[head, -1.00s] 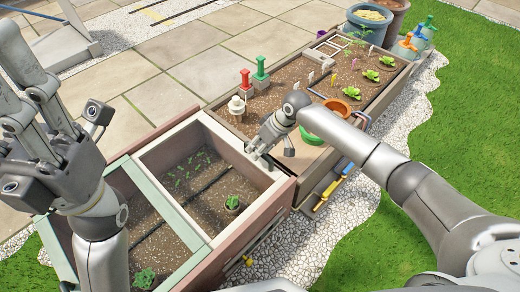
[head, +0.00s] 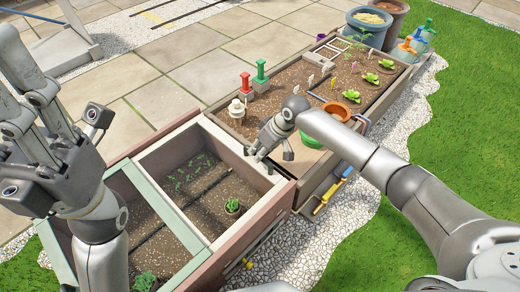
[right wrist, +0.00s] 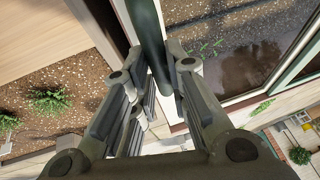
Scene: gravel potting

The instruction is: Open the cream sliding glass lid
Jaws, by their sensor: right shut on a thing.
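The cream-framed lid (head: 226,141) lies over the right part of the planting box, with soil and seedlings visible through its area. My right gripper (head: 251,156) is at the lid's far right edge bar. My left gripper (head: 62,75) is raised at the left, fingers spread, empty and apart from the lid.
A green frame (head: 160,205) covers the left part of the box. A second planter with lettuces (head: 350,96), a green dish (head: 310,140) and an orange bowl (head: 337,111) adjoins it at the right. Red (head: 245,84) and green (head: 260,70) posts stand behind my right gripper.

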